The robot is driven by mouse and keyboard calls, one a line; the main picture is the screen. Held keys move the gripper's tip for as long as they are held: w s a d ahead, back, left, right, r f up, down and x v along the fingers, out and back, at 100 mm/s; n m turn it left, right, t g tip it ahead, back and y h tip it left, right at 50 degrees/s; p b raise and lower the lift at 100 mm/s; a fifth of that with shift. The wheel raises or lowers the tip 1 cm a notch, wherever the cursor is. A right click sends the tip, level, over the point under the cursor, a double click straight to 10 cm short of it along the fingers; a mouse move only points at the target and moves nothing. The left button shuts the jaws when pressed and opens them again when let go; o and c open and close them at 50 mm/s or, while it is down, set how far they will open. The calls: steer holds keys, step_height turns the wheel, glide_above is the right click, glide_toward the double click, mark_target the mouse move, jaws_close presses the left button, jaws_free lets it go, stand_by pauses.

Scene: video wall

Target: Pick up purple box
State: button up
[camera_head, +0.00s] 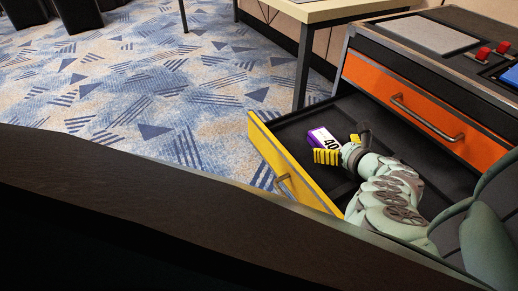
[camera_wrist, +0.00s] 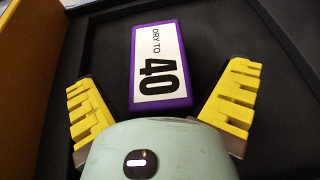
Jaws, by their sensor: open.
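The purple box (camera_head: 321,136) lies in the open yellow-fronted drawer (camera_head: 262,140). In the wrist view the purple box (camera_wrist: 189,68) has a white label reading "DRY TO 40". My gripper (camera_head: 340,146) is inside the drawer, just beside the box. In the wrist view my gripper (camera_wrist: 162,97) has its yellow fingers spread wide, one on each side of the box's near end. Gaps show between both fingers and the box. The gripper is open and holds nothing.
An orange drawer (camera_head: 415,104) with a metal handle is shut above the open drawer. The cabinet top holds a grey panel (camera_head: 425,34) and red parts (camera_head: 483,54). A table (camera_head: 325,10) stands behind. The drawer floor around the box looks clear.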

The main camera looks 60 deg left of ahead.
steer(key=shift+s, duration=0.1)
steer(key=c, duration=1.4)
steer(key=shift+r, duration=0.1)
